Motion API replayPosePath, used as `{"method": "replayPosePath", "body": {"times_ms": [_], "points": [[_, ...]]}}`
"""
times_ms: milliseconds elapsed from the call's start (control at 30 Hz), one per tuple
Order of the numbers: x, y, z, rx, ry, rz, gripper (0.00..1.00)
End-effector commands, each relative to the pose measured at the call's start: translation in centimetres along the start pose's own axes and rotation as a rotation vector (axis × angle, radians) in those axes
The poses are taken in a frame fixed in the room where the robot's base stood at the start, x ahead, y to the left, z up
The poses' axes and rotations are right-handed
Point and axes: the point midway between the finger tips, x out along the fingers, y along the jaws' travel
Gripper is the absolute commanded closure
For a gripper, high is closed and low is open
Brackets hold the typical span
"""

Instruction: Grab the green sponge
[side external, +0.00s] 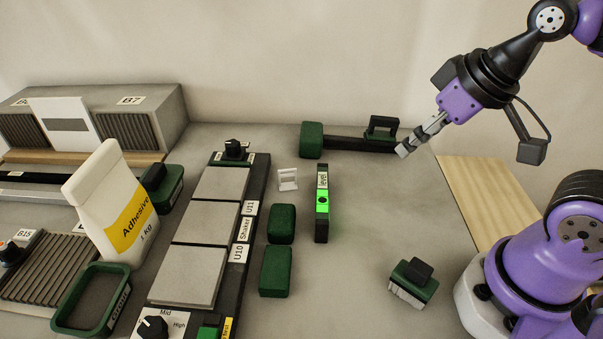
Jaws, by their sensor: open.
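Two dark green rounded blocks lie on the grey table to the right of the shaker: a shorter green block (281,224) and a longer green block (276,270) in front of it. Either could be the green sponge; I cannot tell which. My gripper (404,152) is at the upper right, tilted down to the left, open and with nothing visible in it. It is well apart from both blocks, beside the right end of a black bar tool with a green handle (382,126).
The shaker (207,223) carries several grey tiles. A green level (322,203) stands right of the blocks. An adhesive bag (112,205) and green tray (92,300) are left. A green-black tool (412,281) lies front right. Table between is clear.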

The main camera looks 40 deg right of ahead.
Motion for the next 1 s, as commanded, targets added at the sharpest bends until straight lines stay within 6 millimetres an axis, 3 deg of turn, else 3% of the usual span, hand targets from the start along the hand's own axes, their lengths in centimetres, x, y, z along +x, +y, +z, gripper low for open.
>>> {"method": "replayPosePath", "body": {"times_ms": [133,200,533,667,833,1000], "points": [[0.0,0.0,0.0,0.0,0.0,0.0,0.48],[0.0,0.0,0.0,0.0,0.0,0.0,0.31],[0.0,0.0,0.0,0.002,-0.001,0.0,0.31],[0.1,-0.6,-1.0,0.044,-0.032,-0.011,0.31],[1.3,-3.1,-4.5,0.223,-0.155,-0.025,0.31],[4.8,-7.5,-7.9,0.453,-0.308,0.021,0.31]]}}
